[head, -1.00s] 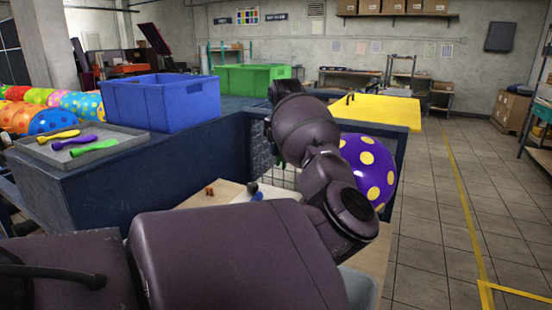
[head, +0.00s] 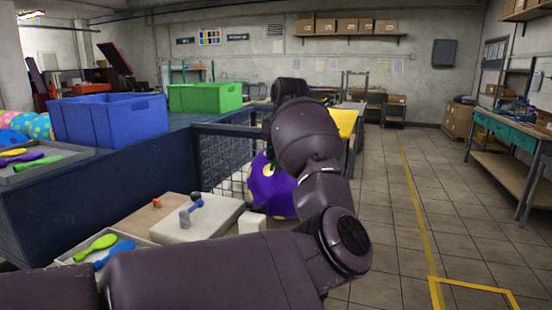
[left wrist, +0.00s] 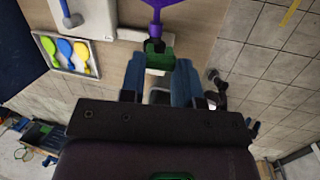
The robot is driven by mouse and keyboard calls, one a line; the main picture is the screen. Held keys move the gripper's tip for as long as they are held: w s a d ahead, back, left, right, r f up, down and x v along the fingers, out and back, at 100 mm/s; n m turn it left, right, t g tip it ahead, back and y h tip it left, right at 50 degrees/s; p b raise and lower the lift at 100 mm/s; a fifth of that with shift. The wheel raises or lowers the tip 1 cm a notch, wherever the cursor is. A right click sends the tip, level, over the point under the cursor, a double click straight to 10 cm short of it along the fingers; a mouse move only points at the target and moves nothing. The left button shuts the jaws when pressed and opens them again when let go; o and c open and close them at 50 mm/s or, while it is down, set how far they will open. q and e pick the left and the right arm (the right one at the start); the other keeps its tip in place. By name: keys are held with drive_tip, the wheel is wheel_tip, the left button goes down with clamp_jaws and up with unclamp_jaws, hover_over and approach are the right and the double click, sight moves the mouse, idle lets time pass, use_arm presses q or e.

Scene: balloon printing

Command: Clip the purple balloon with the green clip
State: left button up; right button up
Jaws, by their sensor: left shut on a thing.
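The purple balloon (head: 268,192) with yellow dots is inflated and stands behind my left arm in the head view, partly hidden by it. In the left wrist view its narrow purple neck (left wrist: 156,14) comes down to a small black part near my fingertips. My left gripper (left wrist: 157,66) has blue fingers shut on the green clip (left wrist: 160,55). The clip is close to the end of the neck; I cannot tell whether it is around it. The left fingers are hidden behind my arm in the head view. My right gripper is out of sight.
A tray (head: 138,238) with flat balloons and a pale box (head: 184,233) with a blue-handled part lie left of the balloon. A wire mesh panel (head: 222,163) stands behind. Blue (head: 112,118) and green (head: 205,97) crates stand farther back. Open tiled floor (head: 420,205) lies right.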

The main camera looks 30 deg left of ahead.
use_arm(q)
drive_tip(key=shift+d+f+n+g+y+b, duration=0.25)
drive_tip(key=shift+f+n+y+b, duration=0.2)
drive_tip(key=shift+f, duration=0.4)
drive_tip(key=shift+b+x, duration=1.85)
drive_tip(key=shift+x, duration=1.65)
drive_tip(key=shift+a+f+b, duration=0.2)
drive_tip(key=shift+f+b, duration=0.1)
drive_tip(key=shift+f, duration=0.1)
drive_tip(key=shift+r, duration=0.25)
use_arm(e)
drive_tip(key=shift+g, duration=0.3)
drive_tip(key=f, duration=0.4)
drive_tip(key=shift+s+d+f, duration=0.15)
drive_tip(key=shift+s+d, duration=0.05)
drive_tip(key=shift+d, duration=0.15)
use_arm(q)
drive_tip(key=shift+p, duration=0.35)
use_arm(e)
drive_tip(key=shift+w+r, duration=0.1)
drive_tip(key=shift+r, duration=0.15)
